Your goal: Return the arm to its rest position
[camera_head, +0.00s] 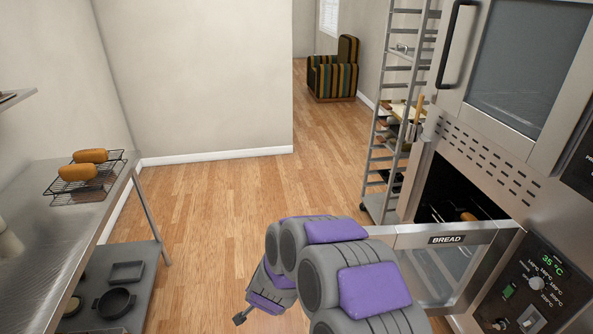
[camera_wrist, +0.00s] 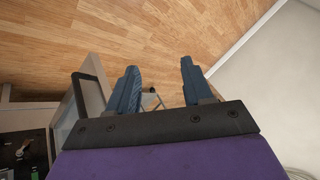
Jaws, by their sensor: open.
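My arm, grey with purple panels, is bent in the lower middle of the head view. In the wrist view my gripper (camera_wrist: 159,85) is open, its two blue-grey fingers apart with nothing held between them. In the head view the fingers are mostly hidden, and only a small dark tip (camera_head: 240,318) shows at the arm's lower left. The arm is beside the open oven door (camera_head: 445,262) labelled BREAD, and partly covers its left end.
The oven (camera_head: 540,175) stands at right, its lower chamber open. A tall rack (camera_head: 385,150) stands behind it. At left, a metal table (camera_head: 95,215) holds a wire rack (camera_head: 62,186) with two loaves (camera_head: 90,156). The wood floor (camera_head: 215,200) between is clear. A striped armchair (camera_head: 333,75) is far back.

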